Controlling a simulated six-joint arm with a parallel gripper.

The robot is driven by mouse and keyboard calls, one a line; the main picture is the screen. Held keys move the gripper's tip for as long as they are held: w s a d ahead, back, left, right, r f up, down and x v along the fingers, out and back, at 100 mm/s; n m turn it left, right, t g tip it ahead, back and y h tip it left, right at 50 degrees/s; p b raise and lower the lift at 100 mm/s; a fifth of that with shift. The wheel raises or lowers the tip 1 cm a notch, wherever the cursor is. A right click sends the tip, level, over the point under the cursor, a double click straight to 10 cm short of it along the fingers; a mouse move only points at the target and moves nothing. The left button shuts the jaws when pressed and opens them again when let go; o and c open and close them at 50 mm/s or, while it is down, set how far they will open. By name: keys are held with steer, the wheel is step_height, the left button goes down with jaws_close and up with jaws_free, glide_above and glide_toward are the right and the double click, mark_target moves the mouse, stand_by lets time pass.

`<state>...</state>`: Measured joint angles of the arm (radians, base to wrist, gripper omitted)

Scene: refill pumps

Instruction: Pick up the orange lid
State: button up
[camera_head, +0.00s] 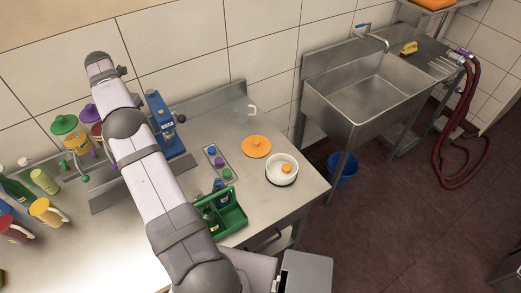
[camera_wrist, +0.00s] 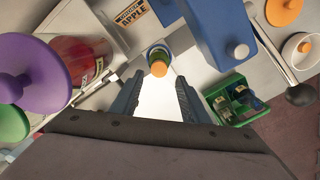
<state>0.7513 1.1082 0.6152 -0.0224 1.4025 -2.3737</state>
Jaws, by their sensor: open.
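The orange lid (camera_head: 256,146) is a flat disc with a small knob, lying on the steel table right of the middle. It also shows at the top right edge of the wrist view (camera_wrist: 284,10), partly cut off. My gripper (camera_wrist: 157,92) is open, with nothing held between its fingers. A bottle with an orange cap (camera_wrist: 158,68) shows just beyond the fingertips. The orange lid is well off to the right of the fingers in the wrist view. In the head view my arm hides the fingertips.
A white bowl (camera_head: 283,179) with a small orange thing inside stands right of the lid. A green crate (camera_head: 232,220) holds bottles. A blue dispenser (camera_head: 162,126) and pump containers (camera_head: 66,124) stand left. A sink (camera_head: 368,105) is at right.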

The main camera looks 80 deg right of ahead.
steer(key=d+r+n+h, duration=0.3)
steer(key=d+r+n, duration=0.15)
steer(key=r, duration=0.25)
steer(key=m+g+b, duration=0.1)
steer(key=m+b, duration=0.9)
steer(key=b, duration=0.7)
glide_above(256, 142)
steer(key=a, duration=0.2)
step_height(256, 142, down, 22)
steer(key=shift+w+p+x, duration=0.15)
steer(key=shift+p+x, duration=0.95)
steer(key=shift+x, duration=0.8)
steer(key=shift+w+p+x, duration=0.2)
steer(key=shift+p+x, duration=0.9)
steer(key=shift+x, duration=0.8)
steer(key=shift+a+f, duration=0.1)
steer(key=shift+a, duration=0.05)
jaws_close()
